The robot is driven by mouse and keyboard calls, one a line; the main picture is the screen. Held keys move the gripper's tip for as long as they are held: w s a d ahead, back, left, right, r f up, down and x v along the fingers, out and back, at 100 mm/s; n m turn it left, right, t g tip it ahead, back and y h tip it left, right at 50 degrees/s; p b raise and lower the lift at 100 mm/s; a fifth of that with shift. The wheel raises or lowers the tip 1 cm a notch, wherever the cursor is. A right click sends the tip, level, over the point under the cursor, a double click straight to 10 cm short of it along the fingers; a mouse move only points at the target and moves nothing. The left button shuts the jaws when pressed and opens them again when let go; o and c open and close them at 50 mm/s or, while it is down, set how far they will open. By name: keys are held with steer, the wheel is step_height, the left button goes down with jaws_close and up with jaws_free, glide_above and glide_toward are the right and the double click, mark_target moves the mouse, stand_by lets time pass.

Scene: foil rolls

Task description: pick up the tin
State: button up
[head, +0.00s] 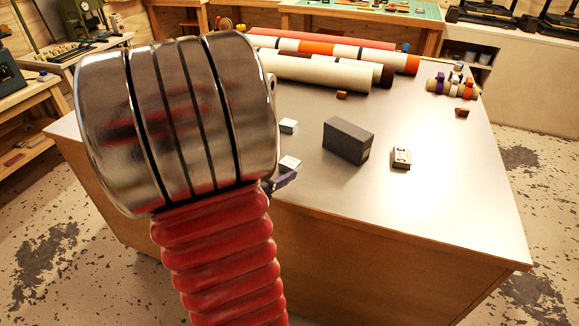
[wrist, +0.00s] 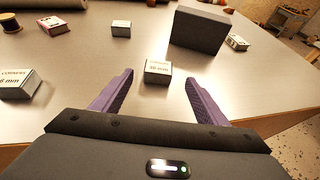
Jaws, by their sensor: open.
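Several small pale boxes with dark printing lie on the table; I cannot tell for sure which is the tin. One small box (wrist: 157,71) sits between and slightly ahead of my finger tips in the wrist view; in the head view it is partly behind my arm (head: 290,163). A flat box with reddish sides (wrist: 237,42) lies to the right, and in the head view right of the grey block (head: 402,157). My gripper (wrist: 159,78) is open, with two purple fingers apart and nothing held. In the head view my arm hides most of it.
A dark grey block (head: 348,141) stands right of the nearest box. Another box (wrist: 121,28) lies farther back, and one (wrist: 20,84) at far left. Long rolls (head: 315,68) and small banded rolls (head: 453,87) lie at the back. The table's right front (head: 440,215) is clear.

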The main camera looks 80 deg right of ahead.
mark_target(288, 163)
steer(key=shift+x, duration=1.8)
steer(key=shift+x, duration=2.6)
steer(key=shift+w+f, duration=0.1)
steer(key=shift+f, duration=0.05)
steer(key=shift+c, duration=0.2)
steer(key=c, duration=1.1)
steer(key=shift+c, duration=0.2)
steer(key=shift+r, duration=5.05)
